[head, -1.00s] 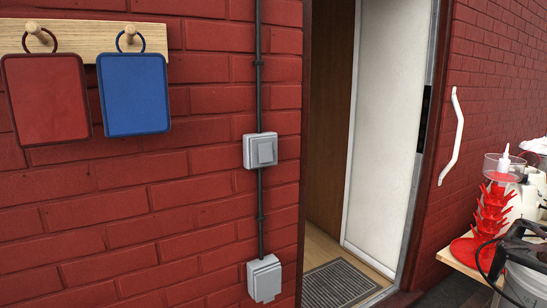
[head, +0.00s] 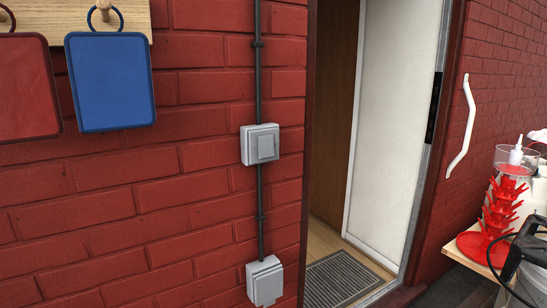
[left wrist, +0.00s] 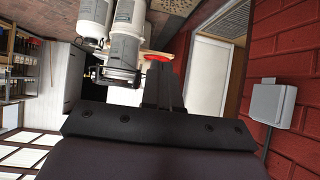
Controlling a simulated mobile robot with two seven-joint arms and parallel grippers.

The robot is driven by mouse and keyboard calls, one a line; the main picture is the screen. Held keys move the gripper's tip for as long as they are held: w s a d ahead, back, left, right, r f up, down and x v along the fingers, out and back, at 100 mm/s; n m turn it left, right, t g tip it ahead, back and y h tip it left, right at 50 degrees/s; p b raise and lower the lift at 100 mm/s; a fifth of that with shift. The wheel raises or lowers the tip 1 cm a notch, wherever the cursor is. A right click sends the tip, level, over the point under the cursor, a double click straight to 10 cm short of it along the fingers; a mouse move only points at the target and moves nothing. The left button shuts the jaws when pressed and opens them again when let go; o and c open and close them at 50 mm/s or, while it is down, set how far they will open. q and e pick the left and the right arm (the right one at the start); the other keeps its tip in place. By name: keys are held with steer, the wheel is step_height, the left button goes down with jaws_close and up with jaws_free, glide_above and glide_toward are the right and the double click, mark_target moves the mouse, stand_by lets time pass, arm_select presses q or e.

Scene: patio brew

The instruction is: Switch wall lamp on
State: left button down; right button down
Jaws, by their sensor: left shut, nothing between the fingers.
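A light grey wall switch (head: 260,145) with a square rocker sits on the red brick wall, left of the doorway, on a dark vertical conduit (head: 259,70). No lamp shows in either view. My left gripper (left wrist: 163,85) shows only in the left wrist view, shut and empty. A grey wall box (left wrist: 272,103) shows to the right of it there, apart from the fingers, with its front face turned away; I cannot tell whether it is the switch. My right gripper is in neither view.
A lidded grey box (head: 265,280) is lower on the conduit. A blue board (head: 110,82) and a red board (head: 25,88) hang at left. The doorway has a white door (head: 395,130) and a floor mat (head: 342,278). A red bottle tree (head: 495,220) stands at right.

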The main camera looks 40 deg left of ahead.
arm_select(q)
steer(key=w+a+r+n+y+b, duration=0.1)
steer(key=w+a+r+n+y, duration=0.3)
steer(key=w, duration=0.4)
steer(key=w+a+r+n+t+y+b, duration=0.1)
steer(key=w+a+r+n+y, duration=0.1)
steer(key=w+r+n, duration=0.45)
steer(key=w+a+r+n+y+b, duration=0.1)
steer(key=w+a+r+n+y, duration=0.15)
steer(key=w, duration=0.75)
steer(key=a+r+n+g+y, duration=0.2)
steer(key=r+n, duration=0.5)
steer(key=r, duration=0.4)
steer(key=a+r+n+g+y+b, duration=0.1)
steer(key=a+r+n+g+y, duration=0.1)
steer(key=r+n+y, duration=0.2)
steer(key=a+r+n+g+y, duration=0.2)
steer(key=r+n, duration=0.9)
steer(key=r, duration=0.6)
steer(key=shift+s+a+r+g+y+b, duration=0.3)
steer(key=shift+a+r+g+y, duration=0.1)
steer(key=shift+y, duration=0.45)
steer(key=shift+w, duration=0.1)
